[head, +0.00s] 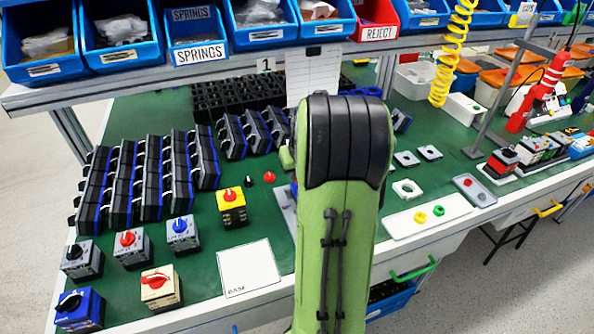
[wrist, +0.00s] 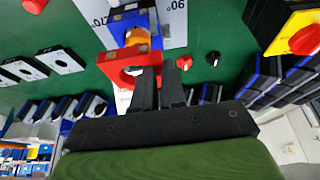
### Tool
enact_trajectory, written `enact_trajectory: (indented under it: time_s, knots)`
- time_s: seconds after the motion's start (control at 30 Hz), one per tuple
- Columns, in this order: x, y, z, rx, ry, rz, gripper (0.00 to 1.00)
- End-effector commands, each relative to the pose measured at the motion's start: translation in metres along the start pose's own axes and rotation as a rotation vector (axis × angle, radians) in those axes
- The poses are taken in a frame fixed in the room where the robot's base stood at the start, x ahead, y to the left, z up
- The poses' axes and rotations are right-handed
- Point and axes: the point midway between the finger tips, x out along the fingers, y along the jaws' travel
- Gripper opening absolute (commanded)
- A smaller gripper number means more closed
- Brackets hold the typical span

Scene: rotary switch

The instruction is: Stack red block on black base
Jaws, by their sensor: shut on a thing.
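In the wrist view a red block (wrist: 125,64) with a round hole is at my fingertips. My gripper (wrist: 162,82) is shut on this red block at its right edge. A blue block (wrist: 130,28) and an orange round part (wrist: 137,38) are just beyond it; whether they touch the red block I cannot tell. In the head view my green arm hides the gripper and the red block. Black-and-blue housings (head: 125,185) stand in rows at the left. I cannot tell which black part is the base; it may be hidden behind my arm.
A yellow switch box with a red knob (head: 231,206) stands left of my arm. Several other switch boxes line the front left. A white sheet marked BASE (head: 248,268) lies near the front edge. A white tray with rings (head: 428,216) is at the right. Bins hang above.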

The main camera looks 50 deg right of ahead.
Motion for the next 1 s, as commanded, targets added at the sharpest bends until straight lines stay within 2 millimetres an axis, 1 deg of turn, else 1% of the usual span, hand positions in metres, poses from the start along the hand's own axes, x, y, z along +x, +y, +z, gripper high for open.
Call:
enact_trajectory:
  time_s: [0.87,0.9,0.97,1.0]
  knots:
    - [0.026,0.0,0.011,0.0,0.0,0.0,0.0]
    - [0.025,0.0,0.01,0.0,0.0,0.0,0.14]
    - [0.025,0.0,0.01,0.0,0.0,0.0,0.23]
    - [0.025,0.0,0.01,0.0,0.0,0.0,0.29]
